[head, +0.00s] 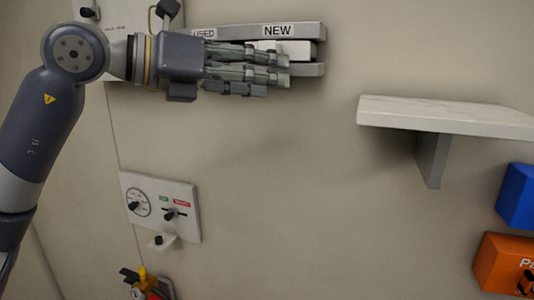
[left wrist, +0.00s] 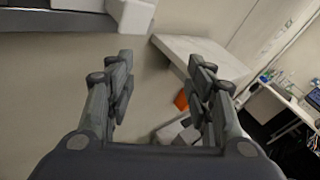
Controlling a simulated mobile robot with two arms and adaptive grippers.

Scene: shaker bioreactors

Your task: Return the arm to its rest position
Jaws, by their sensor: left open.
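My left arm comes in from the left in the head view, raised, with its forearm level along the wall. My left gripper (head: 288,70) points right, just in front of the grey wall holder labelled USED and NEW (head: 305,30). In the left wrist view the two fingers of the left gripper (left wrist: 163,75) stand apart with nothing between them. A white block (left wrist: 132,14) at the holder shows at the top of that view, apart from the fingers. My right gripper is in neither view.
A pale wall shelf (head: 445,115) juts out at the right. A control panel (head: 160,205) with a dial and switches is on the wall below the arm. A fire extinguisher (head: 150,285), a blue box (head: 518,195) and an orange box (head: 505,265) are lower. The middle wall is clear.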

